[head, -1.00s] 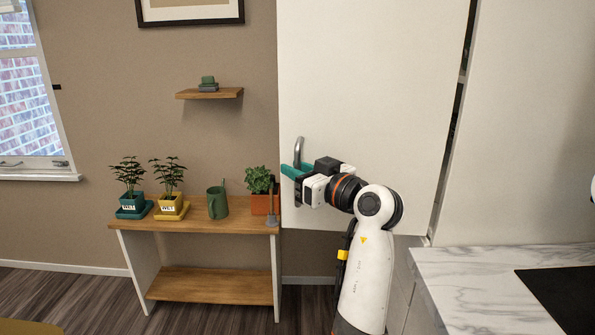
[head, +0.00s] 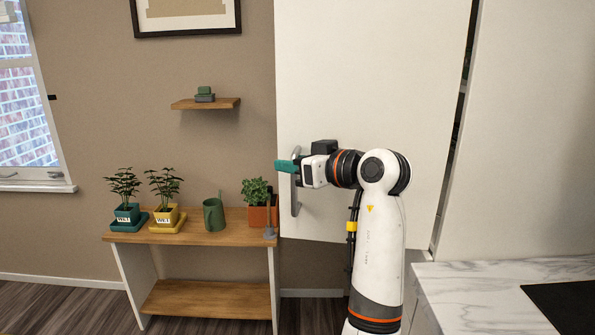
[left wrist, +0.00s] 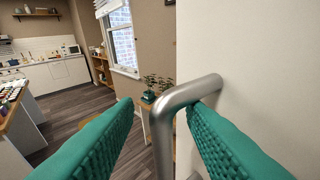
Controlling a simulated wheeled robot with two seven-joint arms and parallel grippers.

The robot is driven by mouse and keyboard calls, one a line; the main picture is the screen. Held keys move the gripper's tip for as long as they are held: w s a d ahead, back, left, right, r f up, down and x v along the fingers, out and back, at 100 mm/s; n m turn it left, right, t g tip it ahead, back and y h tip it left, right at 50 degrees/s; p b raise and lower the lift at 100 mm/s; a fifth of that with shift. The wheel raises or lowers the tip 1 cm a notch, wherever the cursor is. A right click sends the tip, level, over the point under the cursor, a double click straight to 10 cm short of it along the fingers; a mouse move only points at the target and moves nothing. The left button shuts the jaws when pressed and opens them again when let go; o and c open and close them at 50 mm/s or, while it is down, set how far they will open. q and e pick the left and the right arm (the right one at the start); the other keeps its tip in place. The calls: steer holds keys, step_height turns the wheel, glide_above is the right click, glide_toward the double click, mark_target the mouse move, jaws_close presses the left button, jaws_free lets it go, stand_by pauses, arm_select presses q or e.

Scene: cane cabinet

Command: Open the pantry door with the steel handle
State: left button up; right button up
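The pantry door (head: 370,75) is the tall white panel in the head view. It stands ajar, with a dark gap along its right edge. The steel handle (head: 295,202) is an upright bar near the door's left edge. My left gripper (head: 284,165) is at the handle's upper part, its teal fingers pointing left. In the left wrist view the handle (left wrist: 161,125) passes between the two open fingers. It is close to the right finger, which lies between the bar and the door; the left finger is clear of it. My right gripper is out of view.
A wooden shelf table (head: 190,236) with potted plants and a green watering can (head: 213,214) stands left of the door. A marble counter (head: 460,285) is at the lower right. A small wall shelf (head: 207,104) hangs behind. Open floor lies at the lower left.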

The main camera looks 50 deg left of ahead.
mark_target(296, 131)
arm_select(q)
step_height(296, 131, up, 6)
steer(key=shift+d+r+t+y, duration=0.15)
steer(key=shift+t+y, duration=0.35)
steer(key=shift+y, duration=0.6)
step_height(296, 131, down, 5)
steer(key=s+g+h, duration=0.1)
steer(key=h, duration=0.1)
steer(key=d, duration=1.5)
steer(key=shift+h, duration=0.3)
steer(key=shift+w, duration=0.1)
